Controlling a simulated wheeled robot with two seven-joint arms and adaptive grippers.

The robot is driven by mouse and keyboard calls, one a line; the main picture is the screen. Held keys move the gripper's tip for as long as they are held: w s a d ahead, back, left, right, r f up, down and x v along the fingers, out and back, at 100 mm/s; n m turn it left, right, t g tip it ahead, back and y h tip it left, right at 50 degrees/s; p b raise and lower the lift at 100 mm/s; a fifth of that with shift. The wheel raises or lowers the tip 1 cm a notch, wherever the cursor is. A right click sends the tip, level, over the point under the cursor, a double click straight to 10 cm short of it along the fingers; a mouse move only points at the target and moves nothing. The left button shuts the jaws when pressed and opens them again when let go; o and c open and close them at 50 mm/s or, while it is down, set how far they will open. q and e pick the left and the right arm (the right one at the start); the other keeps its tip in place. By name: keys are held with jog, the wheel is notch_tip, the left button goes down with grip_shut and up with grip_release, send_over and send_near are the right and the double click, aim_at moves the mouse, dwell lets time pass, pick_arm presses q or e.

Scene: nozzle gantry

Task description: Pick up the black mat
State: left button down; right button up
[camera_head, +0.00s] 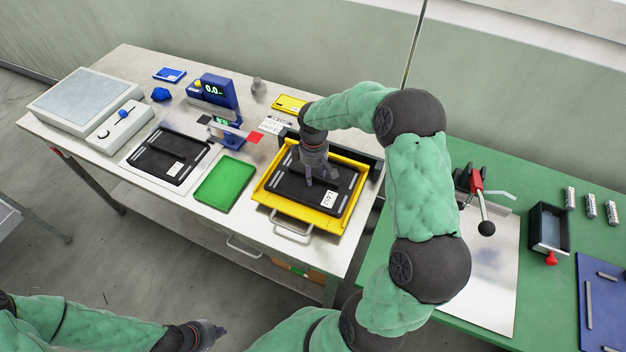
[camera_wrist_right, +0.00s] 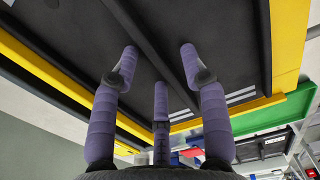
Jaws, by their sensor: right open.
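A black mat (camera_head: 322,192) with a white label lies in a yellow tray (camera_head: 268,197) near the right end of the white table. My right gripper (camera_head: 320,177) is over it, fingers pointing down, open with nothing between them. The wrist view shows the spread purple fingers (camera_wrist_right: 160,66) against the dark mat (camera_wrist_right: 225,50); whether they touch it I cannot tell. A second, similar black mat (camera_head: 160,158) with a label lies on a pale sheet further left. My left gripper (camera_head: 208,331) is low at the front, away from the table; its opening is unclear.
A green tray (camera_head: 225,184) lies between the two mats. A blue device with a display (camera_head: 217,90) and a scale (camera_head: 86,98) stand behind and left. A green table (camera_head: 535,180) with a red-handled clamp (camera_head: 476,184) is at right. A handle (camera_head: 291,232) fronts the yellow tray.

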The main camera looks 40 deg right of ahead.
aim_at(314, 175)
grip_shut()
jog(key=shift+r, duration=0.1)
notch_tip(314, 175, up, 10)
jog(key=p, duration=0.1)
jog(key=shift+p, duration=0.4)
